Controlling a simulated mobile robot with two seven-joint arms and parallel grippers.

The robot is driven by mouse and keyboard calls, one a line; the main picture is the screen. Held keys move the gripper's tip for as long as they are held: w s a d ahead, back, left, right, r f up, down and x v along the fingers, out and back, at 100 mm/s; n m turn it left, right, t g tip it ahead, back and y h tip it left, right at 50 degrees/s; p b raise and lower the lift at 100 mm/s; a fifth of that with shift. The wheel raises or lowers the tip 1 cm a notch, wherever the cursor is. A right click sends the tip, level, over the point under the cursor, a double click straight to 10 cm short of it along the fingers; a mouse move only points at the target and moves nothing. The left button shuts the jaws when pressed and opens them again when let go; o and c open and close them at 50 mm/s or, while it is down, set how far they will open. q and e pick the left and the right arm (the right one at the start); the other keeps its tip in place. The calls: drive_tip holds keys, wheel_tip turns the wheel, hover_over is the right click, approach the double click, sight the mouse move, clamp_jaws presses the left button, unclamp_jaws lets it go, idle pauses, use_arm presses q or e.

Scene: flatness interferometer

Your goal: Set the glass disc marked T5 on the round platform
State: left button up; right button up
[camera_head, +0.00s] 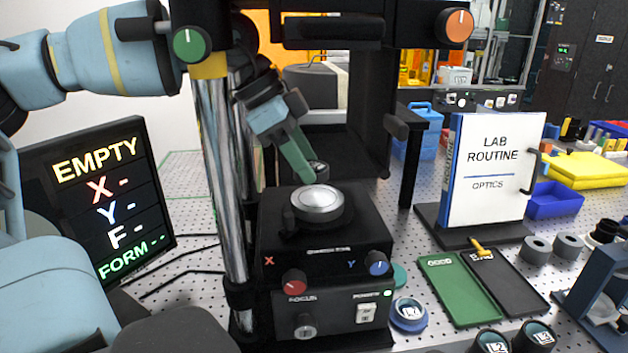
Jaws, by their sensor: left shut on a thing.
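The round platform (318,203) is a bright metal disc in a black collar on top of the black instrument, and its top looks bare. My left gripper (304,174) reaches down behind the instrument's post, with its green fingers just above and behind the platform. It is shut on a small round dark-rimmed piece with a grey face (317,171), apparently the glass disc. The fingers partly hide it and no T5 mark is readable. My right gripper is not in view.
A chrome post (220,170) stands left of the platform, with a black overhead head (333,33) above. A screen (110,200) reads EMPTY. A binder (495,170), green tray (460,288) and blue-ringed disc (408,314) stand right. Lettered round pieces (490,342) lie at the front.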

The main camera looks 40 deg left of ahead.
use_arm(q)
drive_tip(key=shift+w+d, duration=0.15)
drive_tip(key=f, duration=0.1)
drive_tip(key=f+b, duration=0.1)
drive_tip(key=f, duration=0.1)
drive_tip(key=shift+w+d, duration=0.2)
drive_tip(key=shift+d, duration=0.1)
drive_tip(key=shift+a+f, duration=0.15)
drive_tip(key=shift+f, duration=0.1)
drive_tip(key=shift+f, duration=0.1)
drive_tip(key=o, duration=1)
